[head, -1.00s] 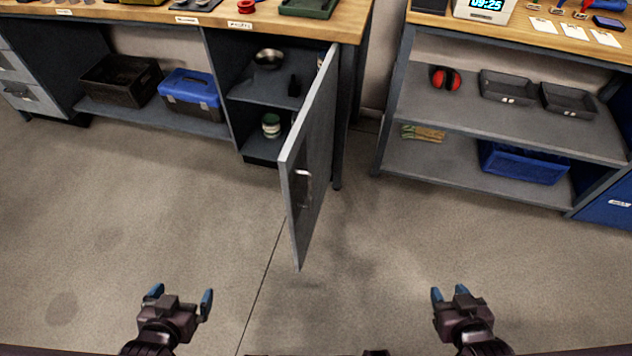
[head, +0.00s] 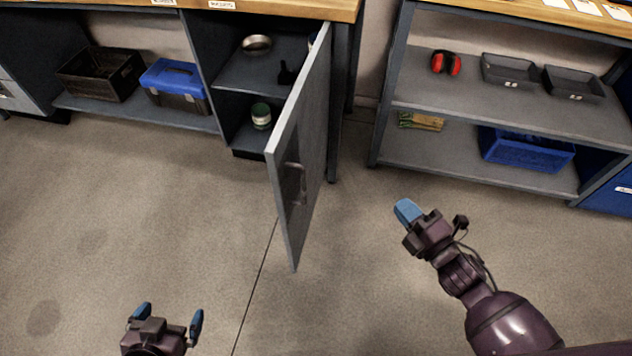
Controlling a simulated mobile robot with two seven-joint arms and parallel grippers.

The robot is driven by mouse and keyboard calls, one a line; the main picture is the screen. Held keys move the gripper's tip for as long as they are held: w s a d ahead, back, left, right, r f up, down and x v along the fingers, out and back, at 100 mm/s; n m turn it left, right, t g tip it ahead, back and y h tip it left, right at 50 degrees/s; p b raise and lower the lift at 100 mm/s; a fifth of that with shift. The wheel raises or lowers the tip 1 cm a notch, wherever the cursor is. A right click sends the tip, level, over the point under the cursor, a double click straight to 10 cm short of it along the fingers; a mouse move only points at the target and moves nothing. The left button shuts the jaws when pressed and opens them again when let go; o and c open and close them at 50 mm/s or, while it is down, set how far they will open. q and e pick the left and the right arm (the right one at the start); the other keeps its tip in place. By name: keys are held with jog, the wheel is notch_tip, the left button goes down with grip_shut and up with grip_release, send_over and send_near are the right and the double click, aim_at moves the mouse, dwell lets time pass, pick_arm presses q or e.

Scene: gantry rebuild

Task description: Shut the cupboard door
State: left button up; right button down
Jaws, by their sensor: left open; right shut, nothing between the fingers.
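The grey cupboard door (head: 309,140) stands wide open, swung out toward me from the cupboard under the left workbench. My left gripper (head: 168,314) is open and empty at the lower left, well away from the door.
A blue toolbox (head: 174,85) and a black crate (head: 97,72) sit on the shelf to the left. An open shelf unit (head: 480,170) stands right. The floor between is clear.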

jog(key=w+a+f+n+g+y+b, duration=0.3)
jog(key=n+g, duration=0.4)
jog(key=n, duration=0.8)
jog(key=w+a+f+n+g+y+b, duration=0.1)
jog(key=w+f+n+g+y+b, duration=0.15)
jog(key=w+n+g+y, duration=0.8)
pick_arm(q)
jog(key=shift+m+g, duration=0.3)
jog(key=shift+d+f+b, duration=0.15)
jog(key=shift+f, duration=1.15)
jog(key=shift+d+f+b, duration=0.1)
jog(key=shift+f+b, duration=0.05)
jog(key=shift+f, duration=1.1)
pick_arm(e)
jog(key=s+a+n+t+h, duration=0.1)
jog(key=a+n+h, duration=0.1)
jog(key=a, duration=0.5)
jog(key=s+a+n+t+h, duration=0.2)
jog(key=a+h, duration=0.1)
jog(key=a, duration=0.4)
jog(key=shift+s+r, duration=0.3)
jog(key=shift+r, duration=0.1)
